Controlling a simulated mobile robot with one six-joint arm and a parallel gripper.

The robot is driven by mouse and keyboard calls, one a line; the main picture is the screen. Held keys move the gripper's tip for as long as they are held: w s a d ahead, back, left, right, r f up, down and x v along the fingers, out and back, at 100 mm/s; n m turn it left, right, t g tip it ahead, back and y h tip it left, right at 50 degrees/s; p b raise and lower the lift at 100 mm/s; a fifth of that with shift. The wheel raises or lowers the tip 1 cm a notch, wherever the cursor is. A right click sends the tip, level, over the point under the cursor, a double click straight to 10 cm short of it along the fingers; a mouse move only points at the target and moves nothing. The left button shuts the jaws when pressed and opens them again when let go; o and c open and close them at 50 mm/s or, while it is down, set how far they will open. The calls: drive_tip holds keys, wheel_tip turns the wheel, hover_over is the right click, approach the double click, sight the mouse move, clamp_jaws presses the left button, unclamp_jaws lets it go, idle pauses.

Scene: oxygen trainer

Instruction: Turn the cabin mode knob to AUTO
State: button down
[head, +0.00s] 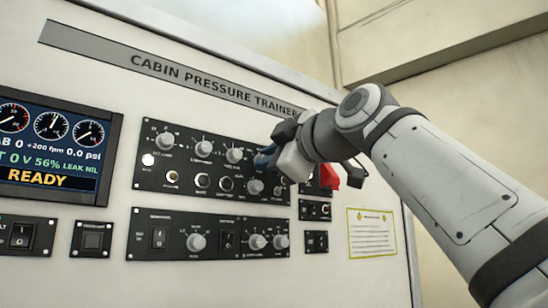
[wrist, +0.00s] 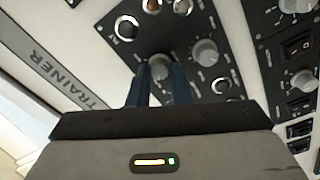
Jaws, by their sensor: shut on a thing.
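My gripper (head: 268,162) is at the right part of the upper black panel (head: 188,194) in the head view, where its body hides some controls. In the wrist view, the two dark blue fingers (wrist: 160,84) stand on either side of a round grey knob (wrist: 160,66) and are shut on it. The labels are too small to read, so I cannot tell from print whether this is the cabin mode knob, nor where its pointer stands. Another grey knob (wrist: 205,52) is close beside the fingers, apart from them.
Other knobs (head: 235,155) sit left of my gripper. A lower black panel (head: 210,255) carries more knobs and switches. A red part (head: 328,176) shows behind my wrist. The display (head: 50,150) at left reads READY. A yellow-edged notice (head: 371,233) is at right.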

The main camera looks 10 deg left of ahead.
drive_tip(key=shift+r, duration=0.1)
idle(0.3)
drive_tip(key=c, duration=1.3)
unclamp_jaws()
drive_tip(key=shift+a, duration=0.1)
drive_tip(key=shift+b+v, duration=1.05)
drive_tip(key=shift+v, duration=2.85)
